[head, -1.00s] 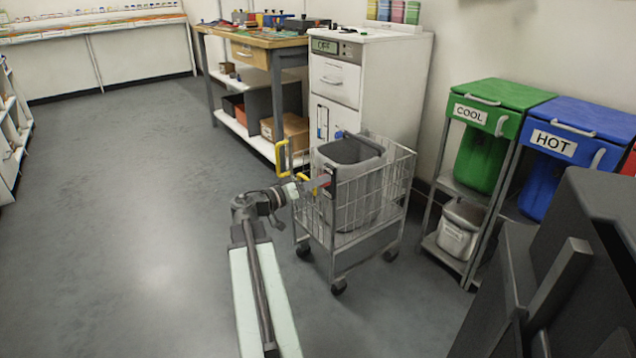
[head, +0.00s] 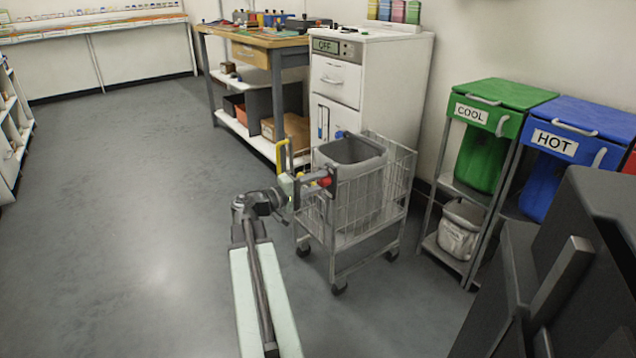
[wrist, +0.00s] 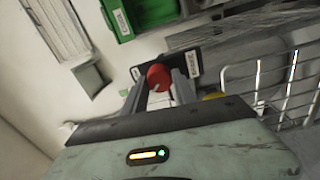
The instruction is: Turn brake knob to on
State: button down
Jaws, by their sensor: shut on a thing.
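The brake knob (head: 325,182) is a red, rounded knob at the left end of the wire cart (head: 345,240). It also shows in the wrist view (wrist: 159,77), in front of a dark plate (wrist: 184,63) with a small white label I cannot read. My gripper (head: 318,181) reaches the cart from the left. In the wrist view its two grey fingers (wrist: 163,88) stand on both sides of the red knob and are shut on it. The knob's base is hidden behind the fingers, and I cannot read its setting.
A grey bin (head: 352,152) sits in the cart, and a yellow handle (head: 283,157) rises at its left end. A white cabinet (head: 370,90) and a workbench (head: 262,38) stand behind. Green COOL and blue HOT bins (head: 502,95) (head: 580,115) are right. Floor at left is clear.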

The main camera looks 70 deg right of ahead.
jog(key=shift+n, duration=0.5)
jog(key=c, duration=1)
grip_release()
jog(key=v, duration=0.7)
jog(key=shift+w+a, duration=0.2)
jog(key=shift+a, duration=0.15)
